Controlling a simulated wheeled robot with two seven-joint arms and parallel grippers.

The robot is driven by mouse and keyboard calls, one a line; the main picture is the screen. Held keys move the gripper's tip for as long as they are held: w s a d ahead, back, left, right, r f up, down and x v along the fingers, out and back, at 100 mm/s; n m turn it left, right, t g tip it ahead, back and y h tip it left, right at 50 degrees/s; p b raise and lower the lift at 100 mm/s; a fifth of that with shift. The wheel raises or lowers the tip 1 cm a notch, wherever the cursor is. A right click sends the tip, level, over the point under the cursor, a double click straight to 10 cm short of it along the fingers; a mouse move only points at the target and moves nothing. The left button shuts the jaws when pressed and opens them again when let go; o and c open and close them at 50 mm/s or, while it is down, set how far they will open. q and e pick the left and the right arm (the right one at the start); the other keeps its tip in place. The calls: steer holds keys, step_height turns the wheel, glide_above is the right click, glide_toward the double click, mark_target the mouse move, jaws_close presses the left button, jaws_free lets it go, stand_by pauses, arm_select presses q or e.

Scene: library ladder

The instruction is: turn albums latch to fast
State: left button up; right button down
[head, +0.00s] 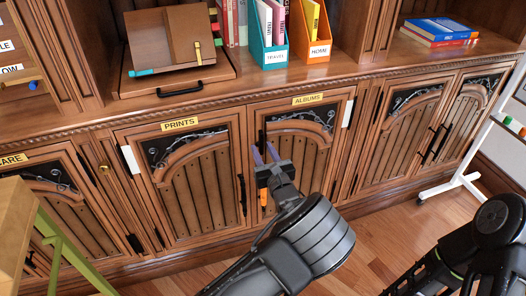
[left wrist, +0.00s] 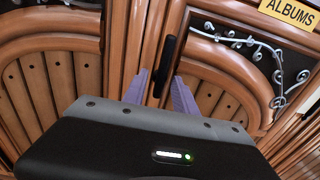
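The albums door (head: 297,160) is a shut wooden cabinet door under a yellow ALBUMS label (head: 307,99); the label also shows in the left wrist view (left wrist: 289,12). A black upright bar, apparently the albums latch (head: 262,138), is at the door's left edge; it also shows in the left wrist view (left wrist: 168,60). My left gripper (head: 265,153) is open at this bar, its purple fingers (left wrist: 160,92) apart on either side of it in the wrist picture. I cannot tell whether they touch it. An orange piece (head: 263,196) shows just below the gripper. My right gripper is not in view.
The prints door (head: 182,185) is to the left, with a black handle (head: 242,195). More shut doors with black handles (head: 430,145) are at right. The counter above holds a wooden stand (head: 170,38) and book boxes (head: 268,45). A white stand (head: 465,180) is far right.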

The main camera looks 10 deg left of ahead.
arm_select(q)
jaws_close()
steer(key=shift+n, duration=0.3)
stand_by(0.5)
steer(key=n+b, duration=0.1)
steer(key=n, duration=0.3)
steer(key=shift+f+b, duration=0.1)
steer(key=shift+b, duration=0.2)
steer(key=n+b, duration=0.2)
steer(key=n, duration=0.1)
steer(key=shift+f+n, duration=0.1)
steer(key=shift+n, duration=0.3)
steer(key=shift+n+b, duration=0.4)
steer(key=shift+b, duration=0.2)
steer(key=n+b, duration=0.7)
steer(key=b, duration=0.2)
steer(key=shift+f+n+b, duration=0.15)
steer(key=shift+n+b, duration=0.15)
steer(key=shift+r+n+b, duration=0.25)
steer(key=shift+n+b, duration=0.45)
steer(key=shift+b, duration=0.15)
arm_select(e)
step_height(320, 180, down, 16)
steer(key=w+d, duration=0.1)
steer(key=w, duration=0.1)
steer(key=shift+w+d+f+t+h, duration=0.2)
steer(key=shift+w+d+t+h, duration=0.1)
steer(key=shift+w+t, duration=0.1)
